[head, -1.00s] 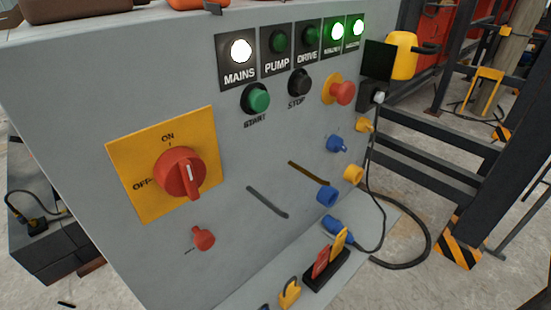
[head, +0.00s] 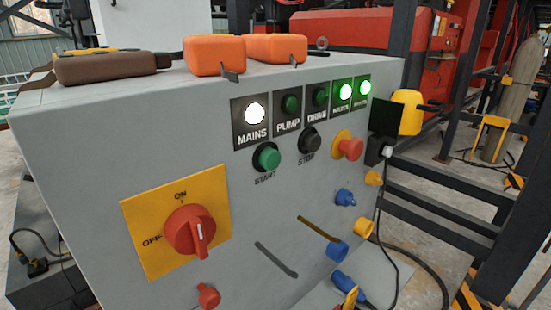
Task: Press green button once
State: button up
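The green START button (head: 267,157) is on the front of a grey control cabinet (head: 80,170), below the MAINS lamp (head: 255,113). The black STOP button (head: 309,140) is to its right. The MAINS lamp glows white. The PUMP lamp (head: 291,104) and DRIVE lamp (head: 320,95) are dark green, and two lamps to their right glow bright green. My gripper is not in the head view, and nothing touches the button.
A red rotary switch (head: 190,231) on a yellow plate sits at lower left. A red mushroom button (head: 349,149), blue and yellow sockets and a hanging black cable (head: 388,240) are on the right. Orange cases (head: 214,55) and a brown pouch (head: 112,68) lie on top.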

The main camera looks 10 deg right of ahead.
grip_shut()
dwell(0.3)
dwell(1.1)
